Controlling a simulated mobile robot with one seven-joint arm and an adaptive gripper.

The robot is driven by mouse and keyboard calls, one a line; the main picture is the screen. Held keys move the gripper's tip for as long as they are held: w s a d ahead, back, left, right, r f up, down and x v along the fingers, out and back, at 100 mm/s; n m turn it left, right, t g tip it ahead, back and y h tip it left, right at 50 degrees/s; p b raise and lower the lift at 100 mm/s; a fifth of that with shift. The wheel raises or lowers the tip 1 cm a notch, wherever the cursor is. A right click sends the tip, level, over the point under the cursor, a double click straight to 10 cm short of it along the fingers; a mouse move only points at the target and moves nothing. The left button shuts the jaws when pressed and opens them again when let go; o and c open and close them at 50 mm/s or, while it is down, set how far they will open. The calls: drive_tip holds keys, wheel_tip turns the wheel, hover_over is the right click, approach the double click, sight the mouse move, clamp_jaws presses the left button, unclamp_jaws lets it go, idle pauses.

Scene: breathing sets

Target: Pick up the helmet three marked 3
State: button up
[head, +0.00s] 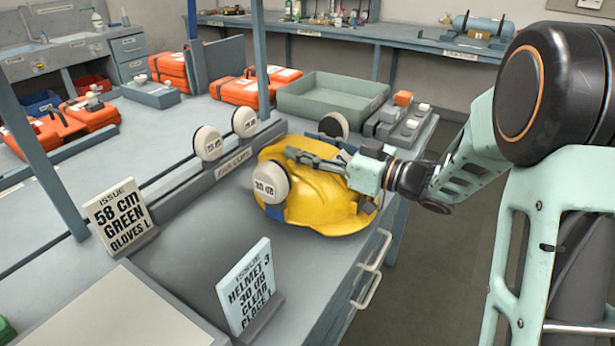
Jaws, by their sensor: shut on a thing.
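A yellow helmet (318,205) sits at the right edge of the grey counter, near the drawer handles. A round white ear cup marked 30 dB (269,183) is on its near left side. A dark-edged white cup (334,125) shows behind it. My gripper (302,158) reaches in from the right over the top of the helmet and is shut on it; the exact contact is partly hidden. I cannot see a 3 on the helmet itself. An issue card reading helmet 3, 30 dB, clear (247,288) stands in front.
Loose ear cups (208,143) sit on a rail left of the helmet. A green-grey tray (333,96) and a block with buttons (402,122) stand behind. A second card (119,215) and orange cases (256,91) are to the left. Open floor lies right of the counter.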

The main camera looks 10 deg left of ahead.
clamp_jaws()
drive_tip(key=shift+r, duration=0.1)
drive_tip(key=shift+r, duration=0.1)
